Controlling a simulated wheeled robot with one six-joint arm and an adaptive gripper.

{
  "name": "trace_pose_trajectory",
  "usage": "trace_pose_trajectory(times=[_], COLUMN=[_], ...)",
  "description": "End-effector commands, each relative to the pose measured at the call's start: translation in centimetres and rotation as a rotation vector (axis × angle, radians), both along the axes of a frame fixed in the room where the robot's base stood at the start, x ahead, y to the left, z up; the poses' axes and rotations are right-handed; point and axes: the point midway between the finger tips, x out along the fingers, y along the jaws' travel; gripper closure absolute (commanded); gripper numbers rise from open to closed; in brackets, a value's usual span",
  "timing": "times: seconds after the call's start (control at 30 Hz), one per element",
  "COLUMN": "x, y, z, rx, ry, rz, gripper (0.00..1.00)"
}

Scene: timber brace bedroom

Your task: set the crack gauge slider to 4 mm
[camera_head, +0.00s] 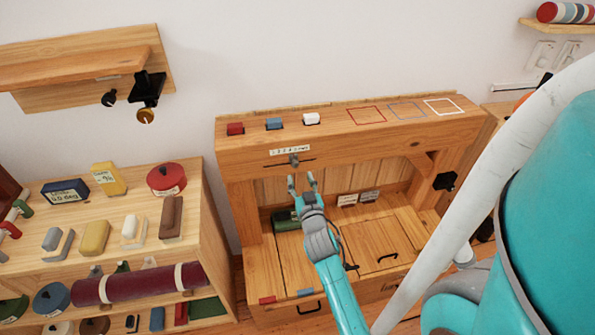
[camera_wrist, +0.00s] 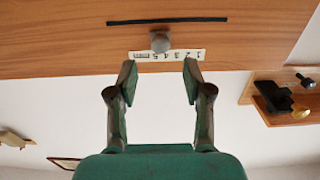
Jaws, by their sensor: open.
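The crack gauge is on the front beam of the wooden bench, with a white numbered strip (camera_head: 290,151) above a dark slot (camera_head: 275,164). Its grey slider knob (camera_head: 294,159) stands out from the slot. In the wrist view the strip (camera_wrist: 180,56) appears inverted, and the knob (camera_wrist: 160,41) appears near the 4 and 5; its exact reading is unclear. My gripper (camera_head: 302,180) is open and empty, just below and in front of the knob. In the wrist view its fingertips (camera_wrist: 159,67) lie either side of the knob's line, apart from it.
Red (camera_head: 235,128), blue (camera_head: 274,124) and white (camera_head: 311,119) blocks sit on the bench top, left of three outlined squares. A green object (camera_head: 286,220) lies on the lower deck. A laden shelf unit (camera_head: 215,235) stands left. Space before the gauge looks clear.

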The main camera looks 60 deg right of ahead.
Motion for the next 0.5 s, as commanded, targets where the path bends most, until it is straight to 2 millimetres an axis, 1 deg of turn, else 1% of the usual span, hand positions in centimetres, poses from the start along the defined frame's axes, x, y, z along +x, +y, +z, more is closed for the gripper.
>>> trace_pose_trajectory(times=[0.03, 0.2, 0.33, 0.5], x=[-0.6, -1.9, -2.5, -2.7], y=[0.7, 2.3, 2.9, 3.1], z=[-0.1, 0.0, 0.0, 0.0], rx=[0.001, 0.000, 0.000, 0.000], ry=[0.001, 0.001, 0.001, 0.000], rz=[0.001, 0.001, 0.000, 0.000], gripper=[0.50, 0.50, 0.50, 0.50])
